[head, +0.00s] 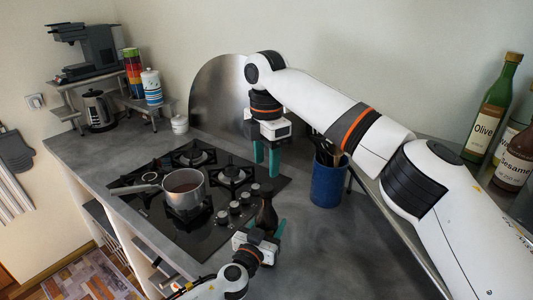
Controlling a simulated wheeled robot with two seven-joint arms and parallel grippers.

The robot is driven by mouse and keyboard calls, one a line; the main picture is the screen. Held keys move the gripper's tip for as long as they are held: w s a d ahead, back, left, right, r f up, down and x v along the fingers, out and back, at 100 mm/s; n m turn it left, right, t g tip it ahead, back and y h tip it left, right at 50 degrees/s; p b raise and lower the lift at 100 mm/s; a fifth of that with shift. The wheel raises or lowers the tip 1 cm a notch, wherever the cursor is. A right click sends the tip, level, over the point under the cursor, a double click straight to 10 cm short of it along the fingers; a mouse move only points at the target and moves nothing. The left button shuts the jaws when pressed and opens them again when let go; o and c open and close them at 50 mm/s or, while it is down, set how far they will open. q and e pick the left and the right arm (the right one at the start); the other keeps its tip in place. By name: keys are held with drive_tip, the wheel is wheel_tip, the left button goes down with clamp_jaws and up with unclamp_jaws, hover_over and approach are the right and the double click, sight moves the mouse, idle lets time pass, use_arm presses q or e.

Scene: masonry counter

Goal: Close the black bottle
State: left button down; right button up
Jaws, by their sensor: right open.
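The black bottle (267,212) stands upright near the front edge of the counter, to the right of the hob knobs. My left gripper (264,230) is at the bottle's lower part, with teal fingers beside it. The gripper body and wrist hide the bottle's base, and I cannot tell whether the fingers press on it. My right gripper (267,157) points down above the back right of the hob, beyond the bottle. Its teal fingers are apart with nothing visible between them. I cannot make out a separate cap.
A steel pot (185,187) sits on the black hob (150,213), left of the bottle. A blue utensil holder (328,185) stands to the right. Green (491,112) and brown (515,160) glass bottles stand at the far right. Bare grey counter (335,245) lies right of the bottle.

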sight(266, 187)
wheel_tip(266, 187, down, 7)
drive_tip(key=shift+r, duration=0.1)
idle(0.4)
drive_tip(key=c, duration=1.1)
drive_tip(key=shift+o, duration=0.2)
drive_tip(key=m, duration=0.4)
drive_tip(key=shift+s+m, duration=0.1)
drive_tip(key=shift+m, duration=0.3)
drive_tip(key=m, duration=0.4)
drive_tip(key=shift+m, duration=0.3)
drive_tip(key=m, duration=0.4)
drive_tip(key=shift+m, duration=0.4)
drive_tip(key=m, duration=0.4)
drive_tip(key=o, duration=1.2)
drive_tip(key=shift+c, duration=0.2)
